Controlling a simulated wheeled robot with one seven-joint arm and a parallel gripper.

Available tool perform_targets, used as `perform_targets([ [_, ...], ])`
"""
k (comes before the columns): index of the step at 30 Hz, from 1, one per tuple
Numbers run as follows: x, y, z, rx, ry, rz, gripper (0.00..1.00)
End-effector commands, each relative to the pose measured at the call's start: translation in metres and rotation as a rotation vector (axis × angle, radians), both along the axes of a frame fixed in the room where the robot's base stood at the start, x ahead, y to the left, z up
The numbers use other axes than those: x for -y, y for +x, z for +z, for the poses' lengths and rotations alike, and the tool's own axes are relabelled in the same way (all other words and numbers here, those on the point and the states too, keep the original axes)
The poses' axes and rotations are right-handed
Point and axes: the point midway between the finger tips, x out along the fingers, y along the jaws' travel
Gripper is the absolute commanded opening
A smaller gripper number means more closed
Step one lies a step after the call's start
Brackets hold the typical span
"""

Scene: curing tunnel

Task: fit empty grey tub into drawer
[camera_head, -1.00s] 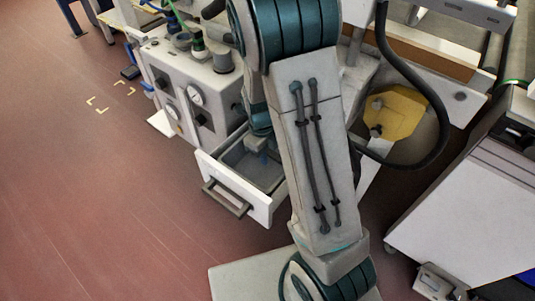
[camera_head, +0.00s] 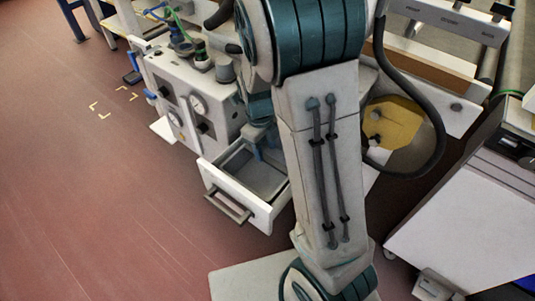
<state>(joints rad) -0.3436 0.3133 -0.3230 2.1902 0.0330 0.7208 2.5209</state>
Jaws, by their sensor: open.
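A white drawer (camera_head: 232,199) with a grey bar handle stands pulled out, low on the front of the pale machine. A grey, empty, box-shaped hollow, which looks like the grey tub (camera_head: 262,180), lies within the drawer's walls. I cannot tell tub from drawer lining for sure, or whether it sits fully down. Its right part is hidden behind my arm. My gripper (camera_head: 257,152) is only partly seen, pointing down at the back of the drawer, over or just inside the grey hollow. It is open; whether it touches the tub's wall cannot be told.
The machine's control panel (camera_head: 187,107) with gauges and knobs rises behind the drawer. A black hose (camera_head: 440,130) loops on the right, near a yellow part (camera_head: 393,121). A white cabinet (camera_head: 460,225) stands at the right. The red floor (camera_head: 110,220) at the left is clear.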

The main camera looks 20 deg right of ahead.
Motion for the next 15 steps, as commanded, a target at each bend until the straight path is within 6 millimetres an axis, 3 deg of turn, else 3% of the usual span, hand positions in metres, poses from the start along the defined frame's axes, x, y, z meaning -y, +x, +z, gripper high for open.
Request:
perform_targets([
  [1, -0.001, 0.001, 0.015, 0.004, 0.0, 0.001, 0.41],
  [6, -0.003, 0.003, 0.042, 0.002, 0.001, 0.0, 0.41],
  [15, -0.004, 0.004, 0.056, 0.0, 0.0, 0.0, 0.41],
])
